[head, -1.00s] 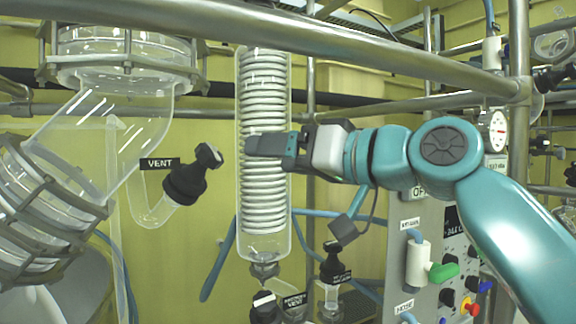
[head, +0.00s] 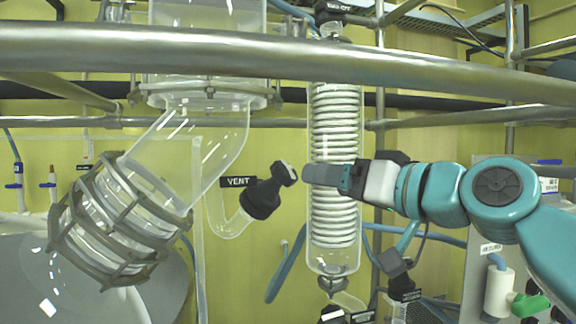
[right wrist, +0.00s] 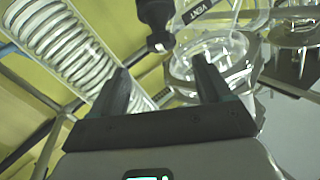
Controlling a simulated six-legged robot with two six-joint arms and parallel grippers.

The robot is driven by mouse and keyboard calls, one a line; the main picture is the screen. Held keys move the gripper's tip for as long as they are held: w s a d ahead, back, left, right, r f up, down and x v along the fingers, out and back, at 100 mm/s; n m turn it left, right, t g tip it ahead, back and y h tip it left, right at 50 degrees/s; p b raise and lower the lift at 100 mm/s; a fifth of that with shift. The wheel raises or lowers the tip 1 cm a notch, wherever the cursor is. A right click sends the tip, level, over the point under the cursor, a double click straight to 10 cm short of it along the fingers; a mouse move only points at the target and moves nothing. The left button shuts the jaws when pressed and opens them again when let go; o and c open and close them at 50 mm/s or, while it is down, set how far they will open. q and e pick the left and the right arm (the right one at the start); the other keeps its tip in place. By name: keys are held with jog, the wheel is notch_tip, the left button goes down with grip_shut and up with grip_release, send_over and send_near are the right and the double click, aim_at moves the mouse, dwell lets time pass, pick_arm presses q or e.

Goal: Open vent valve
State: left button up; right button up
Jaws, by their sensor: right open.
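The vent valve (head: 262,198) is a black knob on a curved glass side tube, beside a black label (head: 238,182) reading VENT. Its small handle end points up and to the right. My right gripper (head: 308,174) comes in from the right in the head view, with its fingertips close to the right of the handle end. In the right wrist view, the black valve (right wrist: 157,22) shows beyond and above the gap between the two open fingers (right wrist: 162,85). Nothing is between the fingers. My left gripper is not in view.
A glass coil condenser (head: 335,150) stands behind my right gripper. A thick metal rail (head: 250,48) crosses in front, above the arm. A large glass elbow with a clamped flange (head: 120,215) is at left. A control panel with a green-handled valve (head: 530,304) is at lower right.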

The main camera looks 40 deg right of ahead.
aim_at(291, 176)
jog(key=w+p, duration=0.1)
jog(key=w, duration=0.3)
jog(key=w+p, duration=0.1)
jog(key=w, duration=0.3)
jog(key=w+p, duration=0.1)
jog(key=w, duration=0.3)
jog(key=shift+w+d+p, duration=0.1)
jog(key=shift+d+p, duration=0.25)
jog(key=shift+p, duration=0.05)
